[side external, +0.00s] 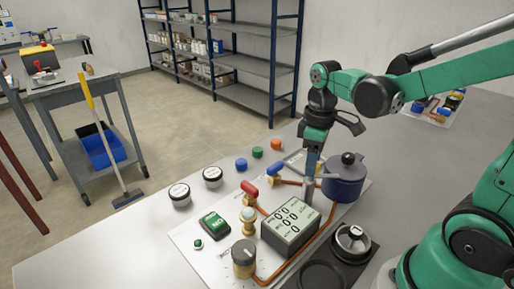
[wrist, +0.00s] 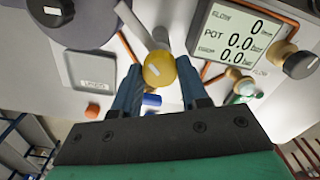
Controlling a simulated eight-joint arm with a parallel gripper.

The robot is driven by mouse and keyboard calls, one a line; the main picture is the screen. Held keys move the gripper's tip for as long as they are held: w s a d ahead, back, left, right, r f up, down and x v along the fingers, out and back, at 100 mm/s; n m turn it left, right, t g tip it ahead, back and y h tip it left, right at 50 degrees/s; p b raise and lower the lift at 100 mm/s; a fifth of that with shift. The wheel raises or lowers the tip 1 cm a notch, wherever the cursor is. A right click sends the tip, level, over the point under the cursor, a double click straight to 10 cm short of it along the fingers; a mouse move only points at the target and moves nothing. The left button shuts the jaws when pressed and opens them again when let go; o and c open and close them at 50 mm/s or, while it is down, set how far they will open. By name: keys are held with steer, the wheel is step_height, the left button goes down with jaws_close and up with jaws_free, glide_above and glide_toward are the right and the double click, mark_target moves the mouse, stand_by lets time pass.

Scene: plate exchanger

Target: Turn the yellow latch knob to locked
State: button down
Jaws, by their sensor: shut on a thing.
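The yellow latch knob (wrist: 162,73) sits between my fingertips in the wrist view, with a short pale mark on its face. My gripper (wrist: 160,66) is shut on it, one blue finger on each side. In the side view my gripper (side external: 311,170) points straight down behind the grey display box, between it and the dark blue pot; the knob is mostly hidden there. A grey plate with a small label (wrist: 97,84) lies left of the knob in the wrist view. Its text is too small to read, so I cannot tell the latch state.
The display box (side external: 291,226) stands close in front of my gripper. The dark pot (side external: 344,181) is close on its right. A red-handled valve (side external: 249,189) and a blue-handled valve (side external: 276,171) are to the left. Loose caps and round jars lie on the table's far side.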

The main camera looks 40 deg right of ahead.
steer(key=shift+n, duration=2.2)
steer(key=shift+c, duration=2.3)
jaws_free()
steer(key=shift+r, duration=0.1)
steer(key=shift+r, duration=2.7)
